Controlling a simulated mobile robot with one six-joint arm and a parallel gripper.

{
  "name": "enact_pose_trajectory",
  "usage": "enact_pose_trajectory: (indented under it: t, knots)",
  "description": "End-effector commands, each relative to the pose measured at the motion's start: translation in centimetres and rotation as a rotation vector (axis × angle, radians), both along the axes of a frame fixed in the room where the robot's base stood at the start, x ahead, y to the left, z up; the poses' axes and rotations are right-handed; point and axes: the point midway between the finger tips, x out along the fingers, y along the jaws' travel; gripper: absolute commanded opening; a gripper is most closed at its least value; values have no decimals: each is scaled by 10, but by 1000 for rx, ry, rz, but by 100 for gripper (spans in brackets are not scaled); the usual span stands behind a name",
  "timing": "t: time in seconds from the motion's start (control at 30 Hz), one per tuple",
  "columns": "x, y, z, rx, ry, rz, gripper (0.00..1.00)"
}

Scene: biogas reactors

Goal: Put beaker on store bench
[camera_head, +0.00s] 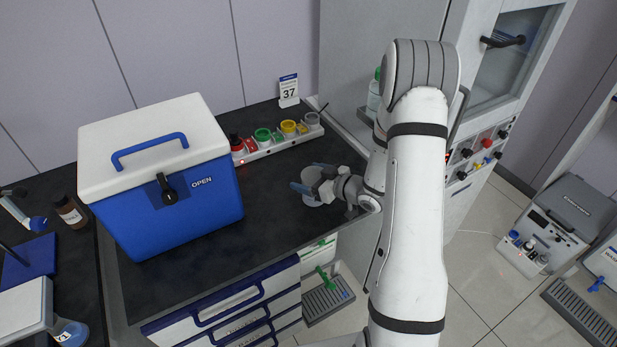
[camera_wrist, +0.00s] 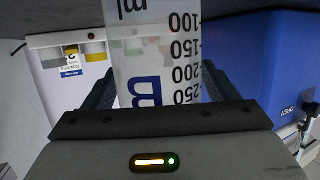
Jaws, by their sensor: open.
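The beaker appears to be on the bench top.
A blue cooler box (camera_head: 185,205) with a white lid stands left of my gripper. A rack of coloured jars (camera_head: 275,138) and a card reading 37 (camera_head: 289,91) are at the back. A brown bottle (camera_head: 69,211) is far left. The bench is clear in front of the cooler.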

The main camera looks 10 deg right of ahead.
Motion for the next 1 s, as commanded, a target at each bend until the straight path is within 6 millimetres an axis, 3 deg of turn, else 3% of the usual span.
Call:
enact_pose_trajectory:
  t: [0.23,0.7,1.0]
  knots:
    - [0,0,6,0,0,1,80]
    - [-68,-58,30,-1,-1,-4,80]
    - [-84,-74,41,-27,2,-12,80]
